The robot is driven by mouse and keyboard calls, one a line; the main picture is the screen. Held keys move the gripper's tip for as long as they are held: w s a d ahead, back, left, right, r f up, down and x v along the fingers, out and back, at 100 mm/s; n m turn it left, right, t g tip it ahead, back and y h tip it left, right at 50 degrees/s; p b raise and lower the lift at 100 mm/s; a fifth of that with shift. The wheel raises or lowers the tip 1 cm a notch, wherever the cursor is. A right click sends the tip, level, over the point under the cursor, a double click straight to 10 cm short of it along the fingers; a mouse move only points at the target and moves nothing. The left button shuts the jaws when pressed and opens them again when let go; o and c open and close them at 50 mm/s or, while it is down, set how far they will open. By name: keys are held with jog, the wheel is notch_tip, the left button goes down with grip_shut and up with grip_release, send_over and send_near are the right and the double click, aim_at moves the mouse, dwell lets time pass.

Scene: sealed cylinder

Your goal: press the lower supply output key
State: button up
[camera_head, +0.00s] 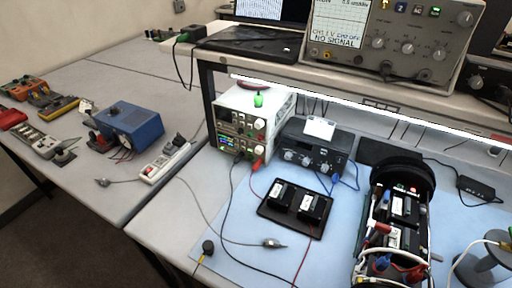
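A pale bench power supply unit (271,109) stands under the shelf at the back left of the blue mat, and its front face looks like two supplies stacked. The upper front (236,121) and the lower front (235,142) carry small lit displays, knobs and keys. Red and black leads plug in near the bottom of the lower front. The output key is too small to tell apart. A green object (258,100) sits at the top of the unit. My gripper is not in view.
A dark knobbed instrument (316,150) stands right of the supplies. A black tray (272,213) with two black blocks lies in front. An open black cylinder (407,187) stands right. Leads cross the mat (238,263). The shelf edge (330,83) overhangs the supplies.

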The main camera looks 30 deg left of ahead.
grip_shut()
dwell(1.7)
